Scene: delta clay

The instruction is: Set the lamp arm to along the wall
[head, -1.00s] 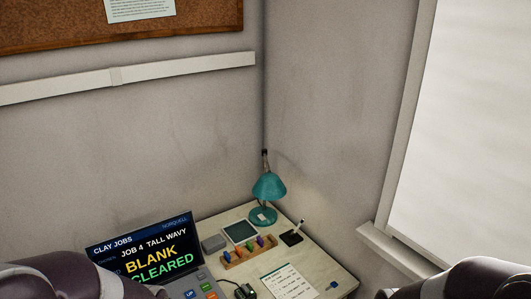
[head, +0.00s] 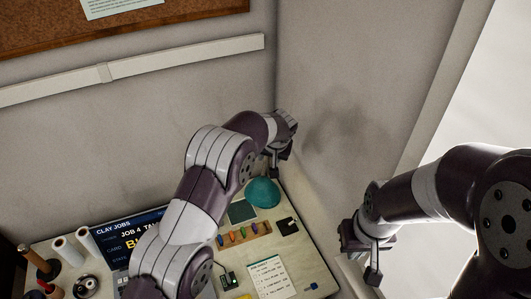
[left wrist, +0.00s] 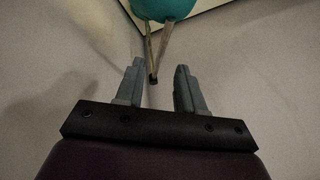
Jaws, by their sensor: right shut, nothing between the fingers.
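The desk lamp has a teal shade (head: 262,193) and stands in the back corner of the desk. In the left wrist view the shade (left wrist: 165,8) is at the top, and the thin metal lamp arm (left wrist: 149,50) runs from it to a dark joint. My left gripper (head: 276,172) is at the lamp, just behind the shade. In the left wrist view its fingers (left wrist: 158,85) are apart, with the dark joint in line with the gap; I cannot tell whether it lies between them. My right gripper (head: 371,272) is shut and empty, right of the desk. The lamp's base is hidden.
Walls meet close behind the lamp.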

